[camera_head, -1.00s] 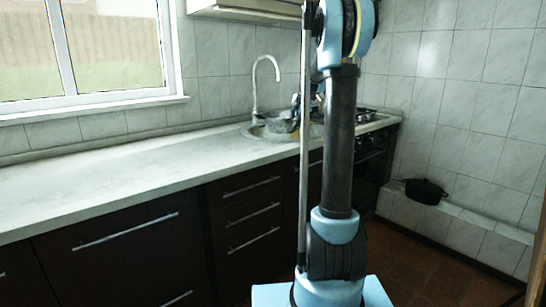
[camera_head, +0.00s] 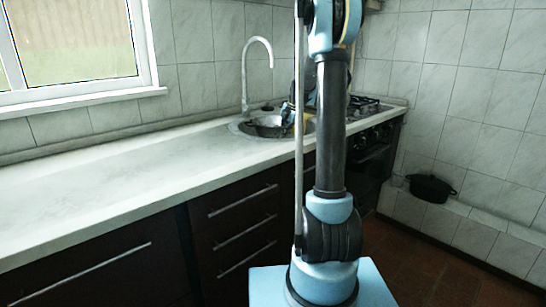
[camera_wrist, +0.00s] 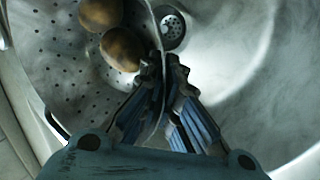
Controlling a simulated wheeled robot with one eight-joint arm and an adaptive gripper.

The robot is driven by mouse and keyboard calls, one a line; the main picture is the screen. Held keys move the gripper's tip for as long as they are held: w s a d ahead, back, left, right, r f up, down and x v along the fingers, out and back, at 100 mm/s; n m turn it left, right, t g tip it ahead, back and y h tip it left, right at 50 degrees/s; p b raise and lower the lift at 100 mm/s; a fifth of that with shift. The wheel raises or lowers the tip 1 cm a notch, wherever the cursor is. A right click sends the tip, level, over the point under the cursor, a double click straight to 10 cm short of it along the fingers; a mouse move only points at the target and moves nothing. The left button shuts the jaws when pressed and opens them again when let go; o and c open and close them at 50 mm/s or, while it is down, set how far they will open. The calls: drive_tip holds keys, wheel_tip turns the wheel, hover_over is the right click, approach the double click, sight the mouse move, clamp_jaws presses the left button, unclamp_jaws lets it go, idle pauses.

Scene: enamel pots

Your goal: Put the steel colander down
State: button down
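The steel colander (camera_wrist: 60,62) fills the left of the wrist view, with a perforated wall. Two brown potatoes or similar round items (camera_wrist: 121,49) lie in it. My gripper (camera_wrist: 164,66) is at its right rim, one finger on each side, with the tips close together on the rim. In the head view the colander (camera_head: 264,122) sits low at the sink (camera_head: 240,129), and my gripper (camera_head: 290,117) is at its right side, partly hidden by my arm. Whether the colander touches the sink bottom cannot be told.
The drain (camera_wrist: 172,26) and bare basin show right of the colander. The tap (camera_head: 246,75) rises behind the sink. A stove (camera_head: 362,107) stands to the right. The counter (camera_head: 110,175) on the left is clear. A black pot (camera_head: 431,188) stands on a tiled ledge.

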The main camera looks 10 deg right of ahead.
wheel_tip(320, 180, down, 6)
drive_tip(key=shift+w+r, duration=0.15)
drive_tip(key=shift+r, duration=0.05)
drive_tip(key=shift+f, duration=2.6)
drive_tip(key=c, duration=1.8)
unclamp_jaws()
drive_tip(key=shift+r, duration=0.1)
drive_tip(key=v, duration=1.2)
drive_tip(key=shift+s, duration=0.2)
